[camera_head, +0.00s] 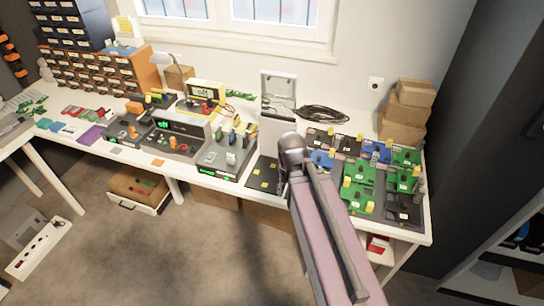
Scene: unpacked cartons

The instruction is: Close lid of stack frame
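A pale grey lid-like panel (278,86) stands upright near the back of the white workbench, by the wall. It appears to be the raised lid of the stack frame. A pale body (270,138) shows below it, partly hidden behind my arm. My arm rises from the bottom right, and its dark rounded joint is in front of the bench just right of this body. My gripper cannot be made out. Whether anything touches the lid cannot be told.
Green and blue circuit boards (360,172) on dark trays fill the bench's right side. Coiled black cable (324,113) lies right of the lid. Cardboard boxes (405,108) stand at the back right. Electronic instruments (184,126) crowd the left. A dark board (265,174) lies near the front edge.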

